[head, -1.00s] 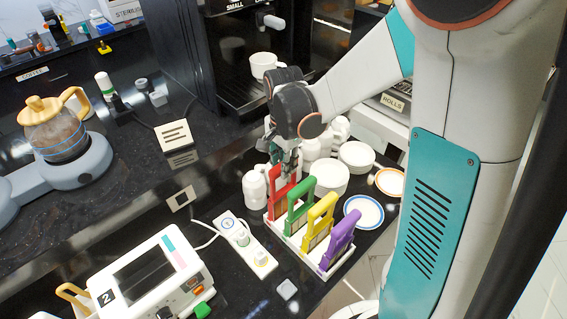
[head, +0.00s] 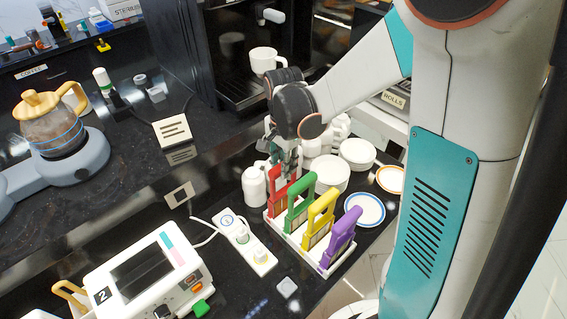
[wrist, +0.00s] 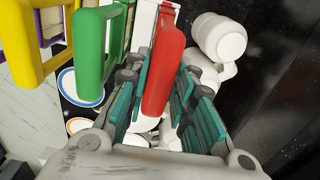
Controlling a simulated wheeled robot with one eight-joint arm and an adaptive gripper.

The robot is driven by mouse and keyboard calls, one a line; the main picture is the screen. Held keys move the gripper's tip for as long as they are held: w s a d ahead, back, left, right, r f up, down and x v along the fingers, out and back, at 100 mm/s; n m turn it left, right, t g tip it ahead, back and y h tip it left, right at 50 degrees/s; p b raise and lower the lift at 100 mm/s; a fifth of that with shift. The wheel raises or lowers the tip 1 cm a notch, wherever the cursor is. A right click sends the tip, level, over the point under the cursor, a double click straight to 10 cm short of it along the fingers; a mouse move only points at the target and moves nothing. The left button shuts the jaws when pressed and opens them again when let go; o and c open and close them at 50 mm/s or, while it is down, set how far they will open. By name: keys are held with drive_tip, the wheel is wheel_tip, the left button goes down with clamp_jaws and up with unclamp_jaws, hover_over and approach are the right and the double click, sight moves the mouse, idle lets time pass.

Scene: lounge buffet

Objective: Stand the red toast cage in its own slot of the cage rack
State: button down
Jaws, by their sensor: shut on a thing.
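The red toast cage (head: 282,193) is upright at the far-left end of the white cage rack (head: 291,241), in line with the other cages. My gripper (head: 288,163) is shut on its top handle. In the wrist view the red handle (wrist: 166,65) lies between the teal finger pads. The cage's lower end is partly hidden, so I cannot tell whether it rests fully in its slot. The green cage (head: 299,205), yellow cage (head: 318,220) and purple cage (head: 341,238) stand in the rack beside it.
A power strip (head: 246,243) lies left of the rack.

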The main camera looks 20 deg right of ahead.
drive_tip(key=shift+f, duration=0.35)
drive_tip(key=c, duration=1.3)
unclamp_jaws()
drive_tip(key=shift+r, duration=0.1)
drive_tip(key=shift+r+p, duration=2.25)
drive_tip(key=shift+r, duration=1.25)
